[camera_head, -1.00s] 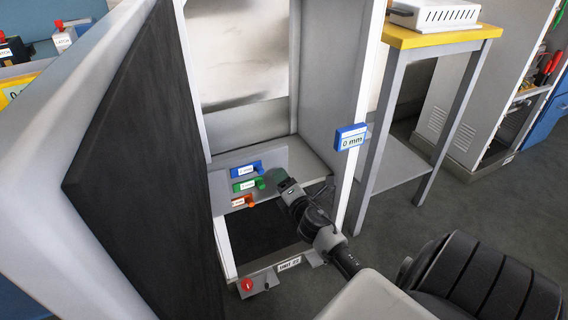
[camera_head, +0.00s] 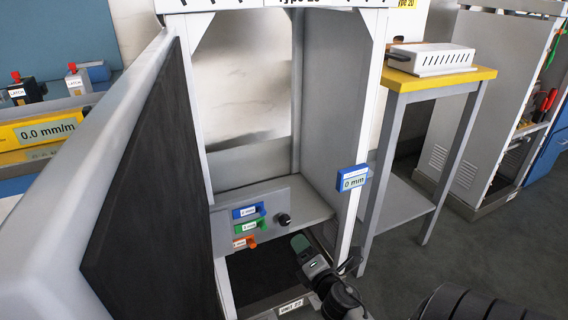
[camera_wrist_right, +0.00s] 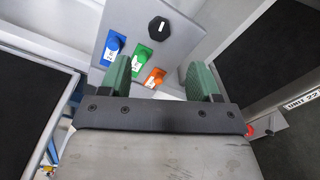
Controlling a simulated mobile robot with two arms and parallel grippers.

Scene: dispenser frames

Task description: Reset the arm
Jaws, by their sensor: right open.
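My right gripper (camera_head: 303,255) is low in front of the cabinet opening, just below and right of the control panel, apart from it. Its two green-padded fingers are spread with nothing between them in the right wrist view (camera_wrist_right: 160,70). The grey panel (camera_head: 268,214) carries a blue switch (camera_head: 248,211), a green switch (camera_head: 250,226), an orange switch (camera_head: 244,243) and a black knob (camera_head: 284,219). In the wrist view the black hexagonal knob (camera_wrist_right: 159,28) is beyond the fingers. My left gripper is not in view.
The open cabinet door (camera_head: 150,170) stands at the left. A display (camera_head: 352,178) reading 0 mm is on the cabinet's right post. A yellow-topped table (camera_head: 440,78) stands to the right with a white device (camera_head: 432,60) on it.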

